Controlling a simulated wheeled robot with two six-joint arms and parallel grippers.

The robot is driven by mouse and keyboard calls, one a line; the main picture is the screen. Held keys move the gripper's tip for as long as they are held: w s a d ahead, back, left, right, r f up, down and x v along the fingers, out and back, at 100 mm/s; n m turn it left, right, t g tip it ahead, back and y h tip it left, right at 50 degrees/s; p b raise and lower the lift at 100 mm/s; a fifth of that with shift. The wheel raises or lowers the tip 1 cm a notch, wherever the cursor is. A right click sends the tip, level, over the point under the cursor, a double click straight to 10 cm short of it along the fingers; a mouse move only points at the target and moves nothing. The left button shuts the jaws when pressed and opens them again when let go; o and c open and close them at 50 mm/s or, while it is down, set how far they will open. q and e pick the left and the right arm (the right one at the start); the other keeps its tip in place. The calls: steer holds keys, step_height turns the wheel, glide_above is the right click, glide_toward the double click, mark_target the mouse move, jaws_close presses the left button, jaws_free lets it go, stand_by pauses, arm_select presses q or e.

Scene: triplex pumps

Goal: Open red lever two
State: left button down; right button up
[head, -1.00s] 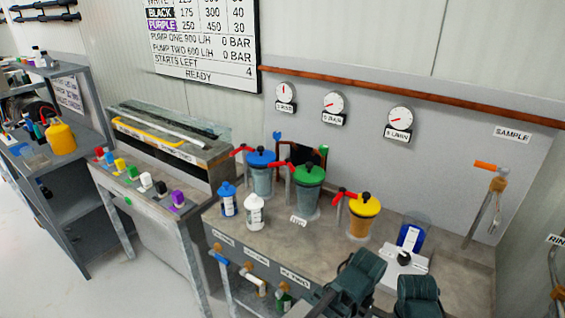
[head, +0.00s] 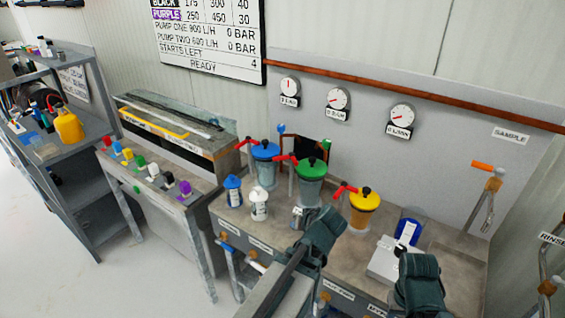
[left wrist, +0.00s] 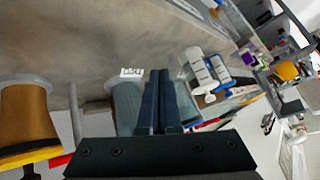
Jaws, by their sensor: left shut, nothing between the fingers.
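Three red levers stand by lidded pots on the bench in the head view: one by the blue lid (head: 244,143), the middle one (head: 285,158) by the green lid (head: 311,169), one (head: 345,190) by the yellow lid (head: 365,199). No number is readable on them. My left gripper (head: 303,216) is in front of the green-lidded pot, below the middle lever and apart from it.
Blue (head: 233,191) and white (head: 259,205) bottles stand left of my left gripper. An orange-handled lever (head: 482,165) is at far right. The bench front carries several taps.

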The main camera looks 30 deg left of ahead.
arm_select(q)
steer(key=w+a+r+n+t+y, duration=0.2)
steer(key=w+a+r+t+y, duration=0.1)
steer(key=r, duration=0.3)
steer(key=n+t+y, duration=0.1)
steer(key=t+y, duration=0.1)
steer(key=t, duration=0.1)
glide_toward(280, 159)
steer(key=b+x, duration=0.2)
steer(key=x, duration=0.5)
steer(key=shift+r+b, duration=0.1)
steer(key=shift+b, duration=0.25)
arm_select(e)
step_height(280, 159, down, 3)
steer(key=shift+r, duration=0.15)
arm_select(q)
steer(key=shift+s, duration=0.1)
